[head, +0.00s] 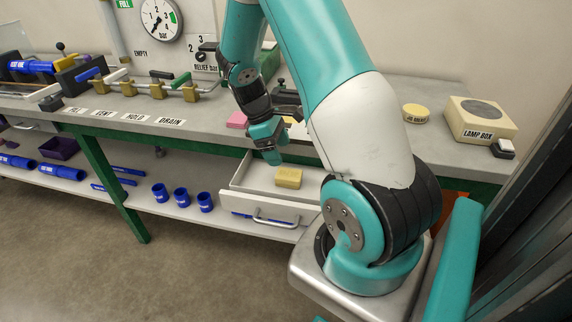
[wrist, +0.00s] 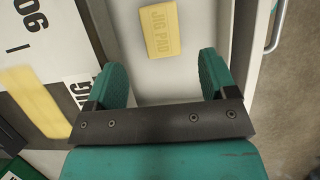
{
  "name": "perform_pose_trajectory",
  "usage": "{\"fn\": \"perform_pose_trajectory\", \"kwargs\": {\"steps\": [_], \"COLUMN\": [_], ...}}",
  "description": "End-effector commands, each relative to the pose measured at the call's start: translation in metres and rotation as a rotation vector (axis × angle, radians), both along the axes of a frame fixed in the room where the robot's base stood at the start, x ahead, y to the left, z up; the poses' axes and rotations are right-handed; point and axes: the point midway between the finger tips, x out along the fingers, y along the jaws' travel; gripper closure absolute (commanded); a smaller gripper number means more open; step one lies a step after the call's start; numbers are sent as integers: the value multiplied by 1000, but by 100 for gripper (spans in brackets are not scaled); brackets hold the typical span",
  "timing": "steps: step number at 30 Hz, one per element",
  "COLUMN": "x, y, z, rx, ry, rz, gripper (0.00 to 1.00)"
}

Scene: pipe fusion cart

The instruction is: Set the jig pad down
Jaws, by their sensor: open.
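The jig pad (head: 288,177) is a yellow block lying flat on the floor of an open white drawer (head: 262,203). The wrist view shows its face with the words JIG PAD (wrist: 161,30). My gripper (head: 272,158) is above the drawer, to the left of the pad in the head view. In the wrist view its two green fingers (wrist: 163,82) are spread with nothing between them. The pad lies beyond the fingertips, apart from them.
A grey bench with a green edge runs behind the drawer. Blue pipe pieces (head: 181,197) stand on the lower shelf.

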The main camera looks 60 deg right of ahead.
Motion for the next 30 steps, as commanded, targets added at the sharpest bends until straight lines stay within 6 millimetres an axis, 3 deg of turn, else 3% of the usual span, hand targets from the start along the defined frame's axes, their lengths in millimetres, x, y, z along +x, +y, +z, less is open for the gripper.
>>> {"fn": "perform_pose_trajectory", "kwargs": {"steps": [4,11,14,17,20,21,24,27,30], "x": [8,11,16,24,25,19,-10,-51,-90], "y": [3,6,17,53,123,155,228,284,319], "z": [20,30,37,57,92,106,138,162,177], "rx": [-1,1,6,31,102,143,260,376,468], "ry": [-3,-1,-27,-98,-219,-263,-347,-386,-395], "rz": [1,1,9,29,61,75,105,129,148], "gripper": [22,22,22,22,22,22,22,22,22]}}
